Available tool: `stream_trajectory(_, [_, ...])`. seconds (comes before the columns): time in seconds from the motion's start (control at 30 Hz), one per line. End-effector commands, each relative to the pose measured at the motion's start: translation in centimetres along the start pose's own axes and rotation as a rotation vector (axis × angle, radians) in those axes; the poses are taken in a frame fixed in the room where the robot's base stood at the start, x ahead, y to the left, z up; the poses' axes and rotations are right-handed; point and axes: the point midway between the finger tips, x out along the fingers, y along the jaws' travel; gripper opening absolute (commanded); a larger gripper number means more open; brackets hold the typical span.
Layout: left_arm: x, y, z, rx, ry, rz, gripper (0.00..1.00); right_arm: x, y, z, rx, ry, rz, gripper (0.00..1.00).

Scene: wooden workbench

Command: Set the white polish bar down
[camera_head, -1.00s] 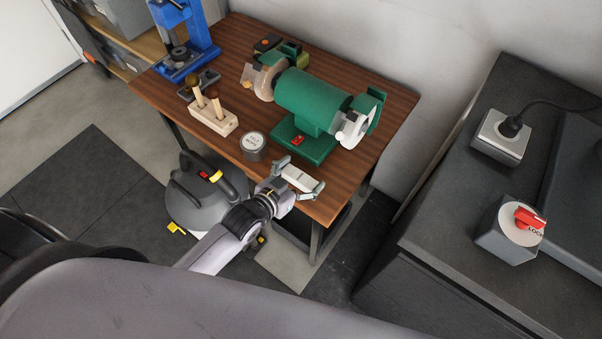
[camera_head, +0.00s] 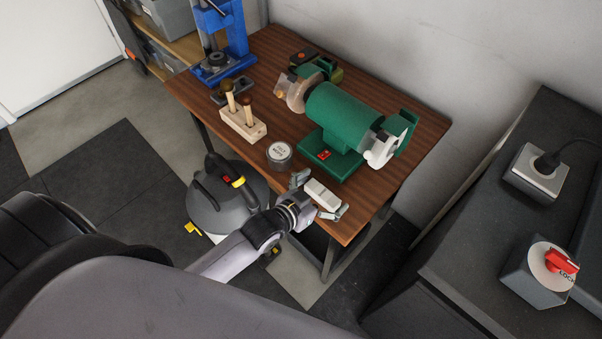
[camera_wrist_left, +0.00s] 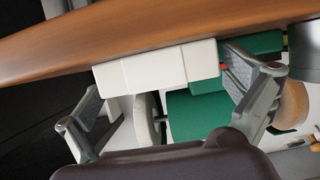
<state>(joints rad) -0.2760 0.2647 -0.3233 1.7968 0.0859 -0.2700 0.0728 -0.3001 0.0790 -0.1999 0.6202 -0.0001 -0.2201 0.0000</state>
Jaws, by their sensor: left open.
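The white polish bar (camera_head: 321,195) lies at the front edge of the wooden workbench (camera_head: 357,220), near its right corner. In the left wrist view the bar (camera_wrist_left: 150,70) is a pale block along the wooden edge. My left gripper (camera_head: 323,193) is open, with one finger beyond each end of the bar. In the left wrist view, the open fingers of my left gripper (camera_wrist_left: 165,105) stand apart, with a gap between the bar and the left finger. Contact at the right finger is hard to tell. My right gripper is not in view.
A round tin (camera_head: 279,154) stands left of the bar. Behind is a green bench grinder (camera_head: 342,120) with a white wheel (camera_head: 384,150). A wooden block with handled tools (camera_head: 243,125) and a blue press (camera_head: 222,50) stand farther left. A grey vacuum (camera_head: 225,205) sits below the bench.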

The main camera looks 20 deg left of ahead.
Motion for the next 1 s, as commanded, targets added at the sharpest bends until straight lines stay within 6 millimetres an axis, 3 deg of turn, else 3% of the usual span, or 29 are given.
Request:
stream_trajectory(0.6, [-13.7, 0.6, -0.6, 0.000, -0.005, 0.000, 1.00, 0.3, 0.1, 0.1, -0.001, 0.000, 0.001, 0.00])
stream_trajectory(0.8, [-16.4, 0.6, -0.6, -0.001, -0.004, -0.001, 1.00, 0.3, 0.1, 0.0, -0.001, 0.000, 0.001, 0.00])
stream_trajectory(1.0, [-17.3, 0.6, -0.8, 0.000, 0.000, 0.000, 1.00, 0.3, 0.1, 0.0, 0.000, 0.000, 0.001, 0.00])
